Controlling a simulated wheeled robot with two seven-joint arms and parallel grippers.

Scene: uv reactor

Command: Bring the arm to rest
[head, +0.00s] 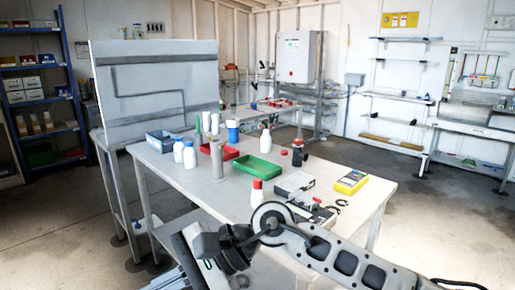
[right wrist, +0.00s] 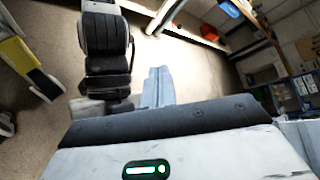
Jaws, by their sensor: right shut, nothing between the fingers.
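My right arm (head: 345,260) comes in from the lower right in the head view and reaches across the front of the table. Its wrist is bent near the bottom middle, in front of the table's near edge, and the fingers cannot be made out there. In the right wrist view my right gripper (right wrist: 159,72) is shut, with its fingers together and nothing held. It points over the floor. My left gripper does not show in either view.
The table (head: 215,190) holds white bottles (head: 190,155), a green tray (head: 258,169), a red tray (head: 222,153), a blue bin (head: 160,141) and a yellow meter (head: 351,182). A red-capped bottle (head: 257,191) stands near my right forearm. Open floor (head: 440,215) lies to the right.

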